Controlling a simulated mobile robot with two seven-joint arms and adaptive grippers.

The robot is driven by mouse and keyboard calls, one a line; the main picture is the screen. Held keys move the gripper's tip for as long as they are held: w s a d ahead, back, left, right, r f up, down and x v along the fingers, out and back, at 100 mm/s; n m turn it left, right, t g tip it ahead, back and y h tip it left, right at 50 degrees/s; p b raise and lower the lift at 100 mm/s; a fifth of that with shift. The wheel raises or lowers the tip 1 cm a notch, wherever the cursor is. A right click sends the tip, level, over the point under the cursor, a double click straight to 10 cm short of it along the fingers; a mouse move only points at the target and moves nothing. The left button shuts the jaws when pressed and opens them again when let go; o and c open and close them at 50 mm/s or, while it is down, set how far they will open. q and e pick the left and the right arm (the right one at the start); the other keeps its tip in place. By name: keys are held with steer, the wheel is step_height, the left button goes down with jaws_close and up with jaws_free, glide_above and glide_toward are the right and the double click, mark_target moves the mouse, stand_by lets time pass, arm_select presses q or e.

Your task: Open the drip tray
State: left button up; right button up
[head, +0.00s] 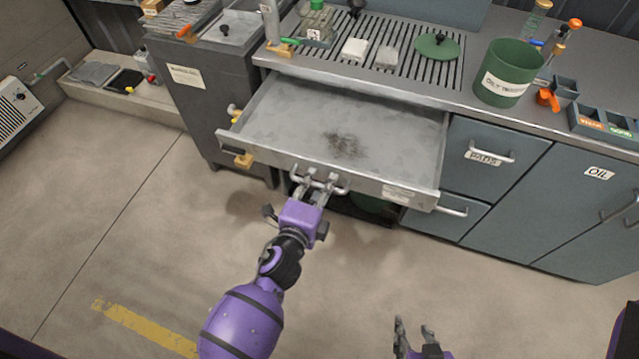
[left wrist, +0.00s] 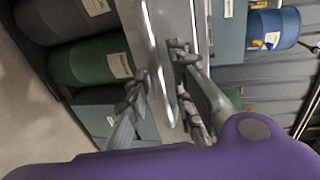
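The drip tray (head: 290,115) is a wide, shallow grey metal tray, pulled well out from under the slatted worktop, with a dark stain on its floor. Its bar handle (head: 340,189) is on the front face and also shows in the left wrist view (left wrist: 160,60). My left gripper (head: 317,181) is at this handle. In the left wrist view its fingers (left wrist: 160,82) lie on both sides of the bar and look closed on it; the exact contact is partly hidden. My right gripper (head: 415,333) is open and empty, low at the bottom of the head view, away from the tray.
A green bin (head: 507,72) and small boxes stand on the worktop at right. Blue-grey cabinets (head: 550,190) lie right of the tray, a dark grey cabinet (head: 190,90) left. The floor before the tray is clear. A green drum (left wrist: 90,62) shows in the left wrist view.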

arm_select(q)
steer(key=shift+s, duration=0.1)
steer(key=v, duration=1.1)
steer(key=shift+s, duration=0.4)
arm_select(e)
steer(key=shift+s, duration=0.1)
arm_select(q)
steer(key=shift+a, duration=0.15)
steer(key=s+a+f+n+g+y+p, duration=0.2)
steer(key=s+a+f+n, duration=0.3)
steer(key=s+n, duration=0.5)
steer(key=s+a+f+n+g+y+p, duration=0.2)
steer(key=s+a+f+n+g, duration=0.2)
steer(key=s+a+n, duration=0.5)
steer(key=shift+s+a+f+n, duration=0.35)
steer(key=shift+f+n, duration=0.25)
steer(key=shift+n, duration=0.5)
arm_select(e)
steer(key=r, duration=0.2)
steer(key=a+r, duration=0.1)
steer(key=shift+w+r, duration=0.3)
steer(key=shift+w, duration=0.1)
